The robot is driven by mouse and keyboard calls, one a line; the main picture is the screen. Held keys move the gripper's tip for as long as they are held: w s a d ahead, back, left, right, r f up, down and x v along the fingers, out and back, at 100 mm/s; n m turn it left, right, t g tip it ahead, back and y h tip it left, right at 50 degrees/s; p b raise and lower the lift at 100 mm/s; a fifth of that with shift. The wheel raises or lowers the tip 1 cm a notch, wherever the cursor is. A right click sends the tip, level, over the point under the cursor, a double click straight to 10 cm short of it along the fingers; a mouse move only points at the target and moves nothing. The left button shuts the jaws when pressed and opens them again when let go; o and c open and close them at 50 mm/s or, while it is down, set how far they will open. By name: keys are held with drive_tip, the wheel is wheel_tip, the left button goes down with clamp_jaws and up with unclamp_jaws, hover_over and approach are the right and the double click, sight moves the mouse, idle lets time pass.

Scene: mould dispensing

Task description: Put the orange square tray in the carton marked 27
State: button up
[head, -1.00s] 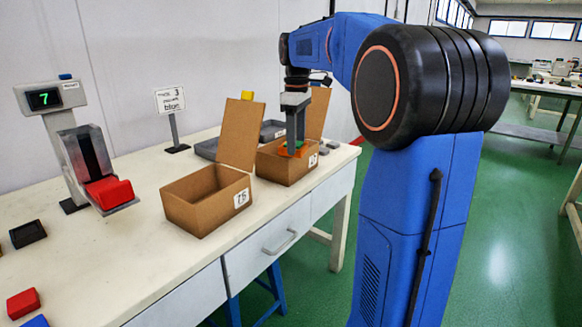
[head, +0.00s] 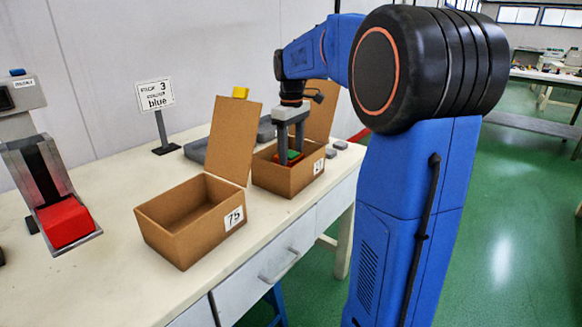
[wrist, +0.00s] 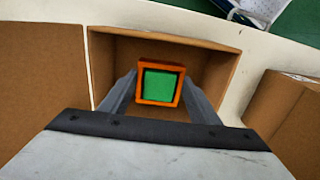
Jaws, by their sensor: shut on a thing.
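The orange square tray (wrist: 140,86) has a green block (wrist: 158,85) inside it. My gripper (wrist: 160,81) has one finger on each side of the tray and is shut on it. In the head view, my gripper (head: 291,154) reaches down into the far open carton (head: 285,180), and the tray (head: 283,161) is inside its walls. The number on this carton's label (head: 319,166) is too small to read surely. The wrist view shows the carton's rim (wrist: 200,38) around the tray. Whether the tray touches the carton floor cannot be told.
An empty open carton marked 75 (head: 160,236) stands nearer on the bench. A sign (head: 155,94) reading "blue", a dispenser with a red block (head: 66,223) and grey trays (head: 196,150) are also there. The bench top (head: 110,270) is clear at the front.

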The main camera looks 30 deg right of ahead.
sight(291, 165)
drive_tip(key=shift+f, duration=2.4)
drive_tip(key=shift+f, duration=0.1)
drive_tip(key=o, duration=1.2)
wheel_tip(291, 165, up, 12)
drive_tip(key=shift+f, duration=0.25)
drive_tip(key=shift+r, duration=0.35)
